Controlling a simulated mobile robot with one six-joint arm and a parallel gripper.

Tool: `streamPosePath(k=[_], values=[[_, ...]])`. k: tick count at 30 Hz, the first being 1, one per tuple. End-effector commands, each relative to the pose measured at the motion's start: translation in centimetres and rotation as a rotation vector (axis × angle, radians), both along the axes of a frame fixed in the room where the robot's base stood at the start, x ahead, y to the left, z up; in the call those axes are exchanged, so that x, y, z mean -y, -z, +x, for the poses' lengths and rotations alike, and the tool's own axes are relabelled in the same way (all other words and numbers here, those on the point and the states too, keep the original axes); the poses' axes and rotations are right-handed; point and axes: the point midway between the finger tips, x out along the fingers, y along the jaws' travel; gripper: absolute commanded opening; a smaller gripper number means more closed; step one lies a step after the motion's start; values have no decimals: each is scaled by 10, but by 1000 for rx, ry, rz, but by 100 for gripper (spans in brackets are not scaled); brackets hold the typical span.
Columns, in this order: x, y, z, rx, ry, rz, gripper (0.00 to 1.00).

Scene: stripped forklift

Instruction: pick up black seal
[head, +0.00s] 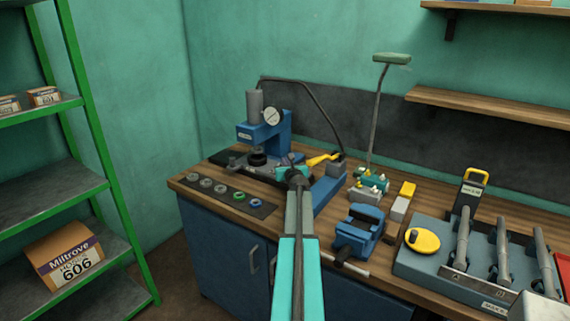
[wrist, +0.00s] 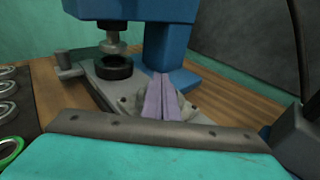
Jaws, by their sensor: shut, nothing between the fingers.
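A thick black ring, which looks like the black seal (head: 257,159), sits on the bed of the blue press under its ram. It also shows in the wrist view (wrist: 115,69), at the upper left, directly below the grey ram tip. My gripper (wrist: 160,80) is shut and empty, its pale purple fingers pointing toward the press. The fingers are to the right of the black ring and apart from it. In the head view my gripper (head: 291,158) is just right of the press, partly hidden by my arm.
The blue press (head: 270,132) with a dial gauge stands behind the ring, its ram close above. A dark strip (head: 262,211) with several grey, blue and green rings lies at the bench's front left. A blue vise (head: 358,232) stands right of my arm.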

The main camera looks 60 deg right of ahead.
Motion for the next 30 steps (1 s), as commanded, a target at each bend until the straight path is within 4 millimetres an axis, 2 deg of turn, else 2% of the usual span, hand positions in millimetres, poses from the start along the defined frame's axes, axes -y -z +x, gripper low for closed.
streamPosePath(k=[1,6,11,22,30], values=[[-2,9,-1,-9,-3,5,0],[-2,11,-2,-11,-4,8,0],[-6,12,-6,-12,-5,8,0],[-29,12,-29,-14,-5,8,0],[-33,13,-33,-15,-6,6,0]])
